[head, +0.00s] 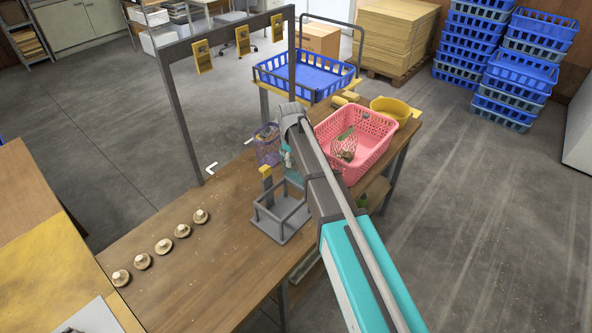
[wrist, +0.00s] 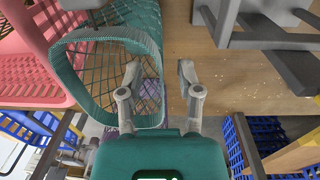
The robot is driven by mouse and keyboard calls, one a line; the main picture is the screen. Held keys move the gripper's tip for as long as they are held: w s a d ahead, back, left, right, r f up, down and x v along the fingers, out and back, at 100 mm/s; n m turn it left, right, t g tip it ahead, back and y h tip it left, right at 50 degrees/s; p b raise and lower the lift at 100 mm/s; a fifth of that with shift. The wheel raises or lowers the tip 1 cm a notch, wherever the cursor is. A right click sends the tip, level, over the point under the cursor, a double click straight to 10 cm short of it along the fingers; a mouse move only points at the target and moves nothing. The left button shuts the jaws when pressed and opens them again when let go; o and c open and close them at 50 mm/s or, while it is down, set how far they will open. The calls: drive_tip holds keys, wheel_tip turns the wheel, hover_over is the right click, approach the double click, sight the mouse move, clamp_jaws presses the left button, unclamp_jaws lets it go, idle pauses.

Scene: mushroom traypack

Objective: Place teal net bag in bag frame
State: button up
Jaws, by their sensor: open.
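The teal net bag (wrist: 112,38) hangs with its thick round rim beside my gripper in the wrist view. In the head view a bit of teal netting (head: 292,172) shows just behind the bag frame, partly hidden by my arm.
A pink basket (head: 372,150) holding a net bag with contents stands right of my arm. A purple net bag (head: 267,148) hangs behind the frame. A yellow bowl (head: 391,112) sits farther back. Several mushrooms (head: 164,246) line the table's left, with free wood around them.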

clamp_jaws()
drive_tip(key=shift+r, duration=0.15)
idle(0.4)
wheel_tip(320, 180, up, 3)
drive_tip(key=p, duration=0.3)
drive_tip(key=s+d+r+p, duration=0.2)
drive_tip(key=s+r+p, duration=0.3)
drive_tip(key=s, duration=0.1)
drive_tip(key=s+d+r+p, duration=0.3)
drive_tip(key=s+r+p, duration=0.1)
drive_tip(key=s, duration=0.3)
drive_tip(key=shift+d+r+p, duration=0.3)
drive_tip(key=shift+r+p, duration=0.1)
drive_tip(key=shift+p, duration=0.1)
